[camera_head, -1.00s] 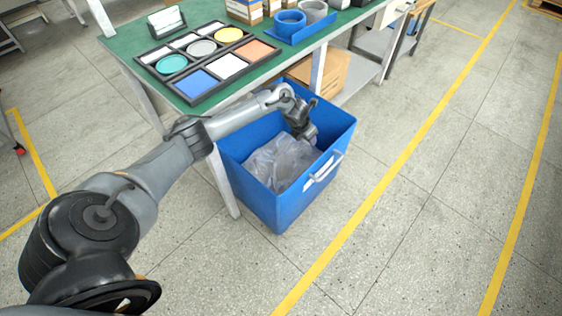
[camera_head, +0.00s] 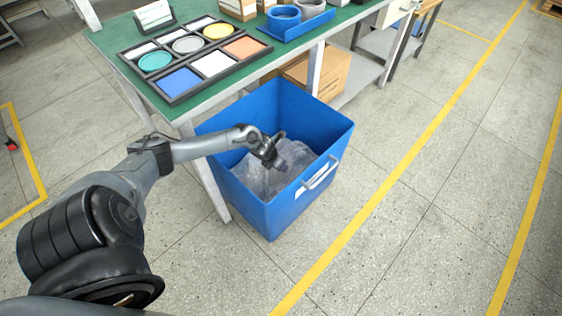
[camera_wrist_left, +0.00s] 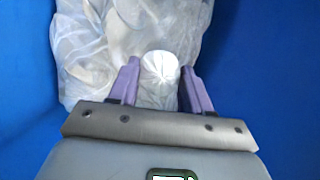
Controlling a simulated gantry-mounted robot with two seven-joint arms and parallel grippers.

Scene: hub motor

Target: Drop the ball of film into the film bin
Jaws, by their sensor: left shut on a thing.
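The film bin (camera_head: 284,215) is an open blue crate on the floor beside the table. Crumpled clear film (camera_head: 257,184) lies inside it, and it also fills the top of the left wrist view (camera_wrist_left: 85,45). My left gripper (camera_head: 279,163) points down into the bin. In the left wrist view its purple fingers (camera_wrist_left: 160,88) are shut on a whitish ball of film (camera_wrist_left: 160,68). The ball shows in front of the film in the bin; I cannot tell whether they touch. In the head view the ball is hard to make out. My right gripper is not in view.
A green-topped table (camera_head: 178,110) stands behind the bin, its leg close to the bin's left side. It carries a black tray of coloured tiles (camera_head: 190,62) and a blue tray with rings (camera_head: 297,28). A cardboard box (camera_head: 318,72) sits under it. The floor at right is clear.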

